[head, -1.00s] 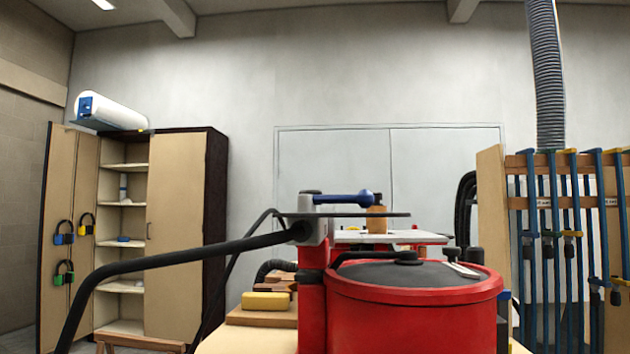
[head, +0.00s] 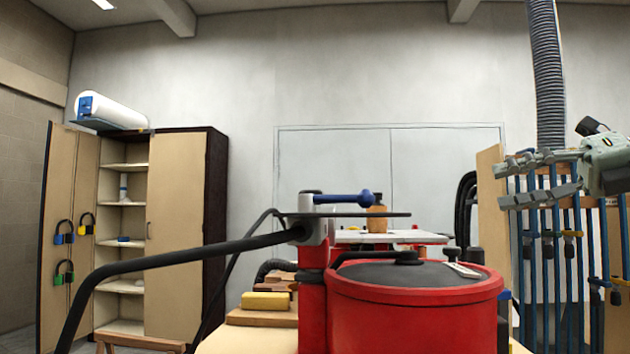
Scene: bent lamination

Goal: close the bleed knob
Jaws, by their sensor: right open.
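A red round vacuum pot (head: 410,310) with a dark lid stands in the foreground. I cannot tell for sure which of these parts is the bleed knob. My right gripper (head: 508,183) is open and empty at the right, fingers pointing left, above and right of the pot and apart from it. My left gripper is not in view.
A yellow block (head: 265,301) lies on wood pieces left of the red post. A brown bottle (head: 377,215) stands on a white board behind. A rack of blue clamps (head: 560,270) stands at the right. A cabinet (head: 178,240) stands at the back left.

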